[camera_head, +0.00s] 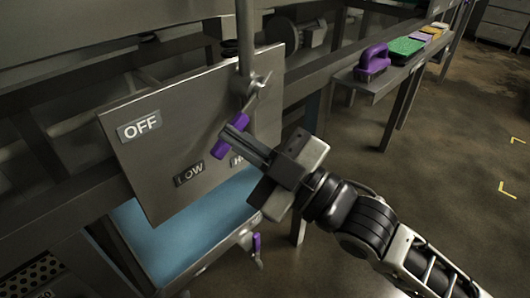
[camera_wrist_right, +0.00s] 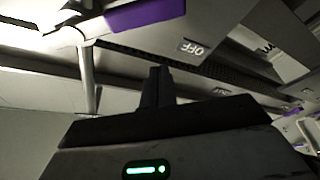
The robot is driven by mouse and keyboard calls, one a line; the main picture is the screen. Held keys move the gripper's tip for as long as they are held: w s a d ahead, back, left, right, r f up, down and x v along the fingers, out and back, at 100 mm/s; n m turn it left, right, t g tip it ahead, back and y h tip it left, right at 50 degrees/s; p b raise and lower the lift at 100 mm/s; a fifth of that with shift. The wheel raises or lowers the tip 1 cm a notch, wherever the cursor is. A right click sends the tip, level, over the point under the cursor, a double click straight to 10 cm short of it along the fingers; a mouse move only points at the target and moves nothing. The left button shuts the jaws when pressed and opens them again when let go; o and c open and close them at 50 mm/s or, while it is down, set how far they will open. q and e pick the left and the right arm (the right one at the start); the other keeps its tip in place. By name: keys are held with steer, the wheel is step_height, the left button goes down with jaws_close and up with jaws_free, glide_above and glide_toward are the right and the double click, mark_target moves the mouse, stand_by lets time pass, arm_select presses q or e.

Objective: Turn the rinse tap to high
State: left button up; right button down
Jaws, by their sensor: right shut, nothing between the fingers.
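The rinse tap's purple handle (camera_head: 219,149) hangs on a metal lever below the vertical pipe (camera_head: 245,40) and slants down-left towards the LOW label (camera_head: 189,174). A HIGH label (camera_head: 236,160) is partly hidden by my gripper; the OFF label (camera_head: 140,126) is at upper left. My right gripper (camera_head: 229,133) is shut and empty, its fingertips overlapping the handle in the head view; I cannot tell whether they touch. My left gripper is out of view.
A grey label plate (camera_head: 160,95) stands behind the tap. A blue surface (camera_head: 180,240) lies below it. A shelf (camera_head: 375,85) at upper right holds a purple-handled item (camera_head: 373,60) and a green pad (camera_head: 405,47). The floor (camera_head: 440,160) at right is open.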

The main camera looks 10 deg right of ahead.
mark_target(245, 115)
arm_select(q)
steer(key=shift+f, duration=0.1)
arm_select(e)
steer(key=w, duration=0.1)
steer(key=w+f, duration=0.2)
steer(key=shift+w+a+f, duration=0.2)
steer(key=shift+w+a, duration=0.15)
